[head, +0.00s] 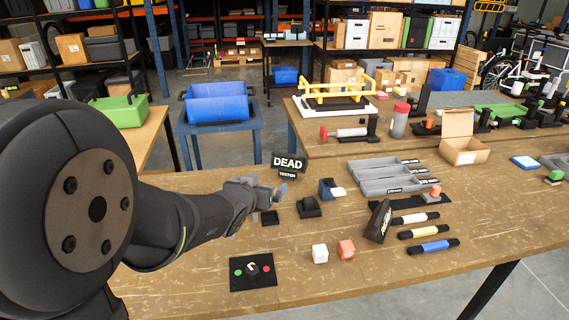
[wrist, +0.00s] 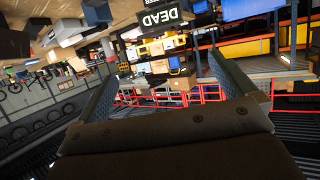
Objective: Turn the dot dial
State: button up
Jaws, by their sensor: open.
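The dot dial (head: 253,269) is a dark knob with a white mark, on a black plate (head: 253,286) near the table's front edge. A green dot sits left of the knob and a red dot right of it. My gripper (head: 278,191) is above the table, further back than the dial and apart from it, beside the DEAD TESTER sign. In the wrist view, my gripper (wrist: 165,82) shows two spread fingers with nothing between them. The dial is not in the wrist view.
The DEAD sign (head: 288,162) stands behind my gripper. Small black holders (head: 309,207) are near it. Grey trays (head: 385,178) and several handled tools lie further right. Bare wood surrounds the dial plate.

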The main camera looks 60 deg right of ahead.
dwell(0.4)
jog(key=shift+w, duration=0.1)
jog(key=c, duration=1)
jog(key=shift+w+a+f+n+y, duration=0.1)
jog(key=shift+w+n+y, duration=0.1)
jog(key=shift+n+y, duration=0.15)
jog(key=shift+c, duration=0.4)
jog(key=n+g+y, duration=0.5)
jog(key=n+y, duration=0.4)
jog(key=y, duration=0.3)
send_near(252, 269)
notch_tip(252, 269, down, 9)
jog(key=shift+s+f, duration=0.1)
jog(key=shift+s, duration=0.05)
jog(key=c, duration=1)
